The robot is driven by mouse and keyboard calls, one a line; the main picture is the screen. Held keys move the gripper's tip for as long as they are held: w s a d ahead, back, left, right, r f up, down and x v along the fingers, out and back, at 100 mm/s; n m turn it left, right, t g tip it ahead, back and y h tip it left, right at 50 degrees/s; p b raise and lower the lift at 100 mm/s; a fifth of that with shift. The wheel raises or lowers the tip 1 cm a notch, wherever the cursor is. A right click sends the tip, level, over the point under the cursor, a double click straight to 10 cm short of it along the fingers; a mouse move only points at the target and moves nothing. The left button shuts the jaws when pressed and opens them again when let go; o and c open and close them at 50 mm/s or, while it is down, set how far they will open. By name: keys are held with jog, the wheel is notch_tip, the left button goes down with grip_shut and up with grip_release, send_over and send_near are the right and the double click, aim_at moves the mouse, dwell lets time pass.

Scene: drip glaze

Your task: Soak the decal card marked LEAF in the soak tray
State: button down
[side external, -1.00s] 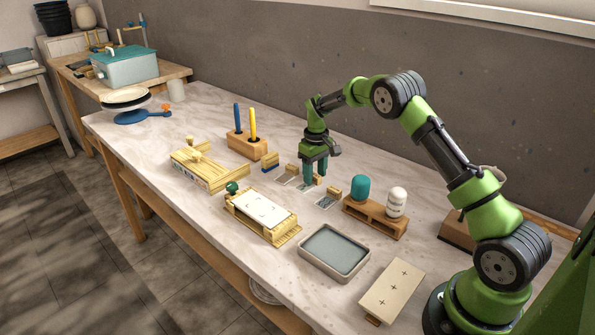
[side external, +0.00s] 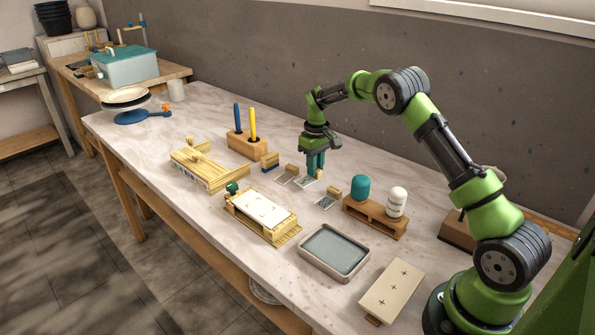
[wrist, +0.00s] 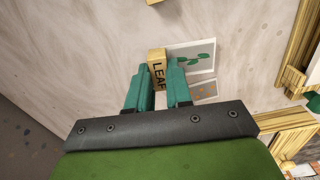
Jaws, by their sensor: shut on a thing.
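The LEAF decal card is a pale sheet with green leaves (wrist: 192,58), joined to a wooden block marked LEAF (wrist: 157,70). My gripper (wrist: 161,86) is shut on that block, one teal finger on each side. In the side external view my gripper (side external: 315,174) is low over the table among the cards, with the LEAF card (side external: 304,182) beside its fingertips. I cannot tell whether the card touches the table. The soak tray (side external: 306,261) is a grey rectangular tray nearer the front, with a flat blue-grey inside.
Another card (side external: 286,179) lies just left of my gripper, and one (side external: 325,202) lies to its right. A wooden stand (side external: 377,221) holds a teal and a white bottle. A wooden frame with a white sheet (side external: 264,212) lies left of the tray. Bare tabletop separates the cards and tray.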

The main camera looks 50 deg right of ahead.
notch_tip(320, 180, up, 8)
jog(key=shift+w+a, duration=0.1)
jog(key=shift+w, duration=0.05)
notch_tip(320, 180, up, 3)
jog(key=n, duration=0.1)
send_over(308, 185)
jog(key=s+a+n, duration=0.8)
jog(key=a, duration=0.2)
jog(key=s+a+f+n, duration=0.45)
jog(key=s+n, duration=0.35)
jog(key=n, duration=0.2)
jog(key=shift+s+f, duration=0.15)
jog(key=shift+f, duration=3.8)
jog(key=c, duration=0.9)
grip_release()
jog(key=shift+c, duration=0.2)
jog(key=shift+r, duration=0.1)
